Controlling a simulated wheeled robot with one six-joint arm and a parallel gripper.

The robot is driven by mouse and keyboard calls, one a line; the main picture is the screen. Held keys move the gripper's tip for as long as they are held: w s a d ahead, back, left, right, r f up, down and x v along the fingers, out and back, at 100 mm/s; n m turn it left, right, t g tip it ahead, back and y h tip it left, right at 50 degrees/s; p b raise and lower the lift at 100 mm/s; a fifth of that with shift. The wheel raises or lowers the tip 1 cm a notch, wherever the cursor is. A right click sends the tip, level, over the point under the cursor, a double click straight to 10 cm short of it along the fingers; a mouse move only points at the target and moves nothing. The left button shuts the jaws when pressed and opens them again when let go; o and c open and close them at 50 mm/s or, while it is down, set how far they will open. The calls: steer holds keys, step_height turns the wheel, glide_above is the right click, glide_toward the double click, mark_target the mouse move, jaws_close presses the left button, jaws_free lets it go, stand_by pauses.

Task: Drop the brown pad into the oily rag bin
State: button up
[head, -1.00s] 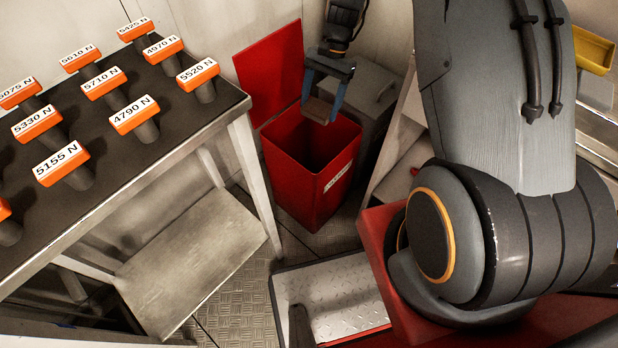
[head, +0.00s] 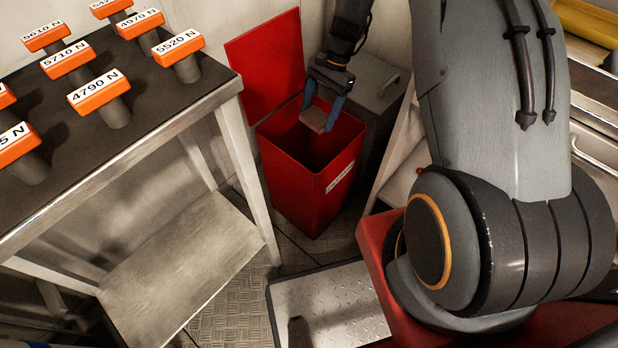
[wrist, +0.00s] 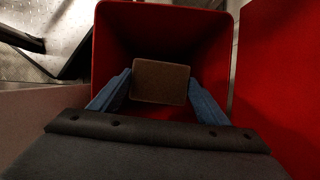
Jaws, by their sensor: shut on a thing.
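The brown pad (head: 313,119) is held between the blue fingers of my gripper (head: 323,110), over the open mouth of the red oily rag bin (head: 307,190). In the wrist view the pad (wrist: 160,82) sits between the two fingertips of my gripper (wrist: 160,90), with the inside walls of the bin (wrist: 115,45) around it. The bin's red lid (head: 266,65) stands open behind it, to the left. The bin's floor is dark and hard to make out. The bin's front label is too small to read.
A table (head: 150,115) with several orange-labelled tools stands at the left, with a lower shelf (head: 190,255). A grey box (head: 378,95) stands behind the bin to the right. A metal tread plate (head: 330,300) lies in front.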

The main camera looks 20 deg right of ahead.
steer(key=shift+f+b, duration=0.4)
steer(key=shift+f, duration=0.5)
steer(key=o, duration=1.2)
steer(key=shift+c, duration=0.2)
steer(key=v, duration=0.8)
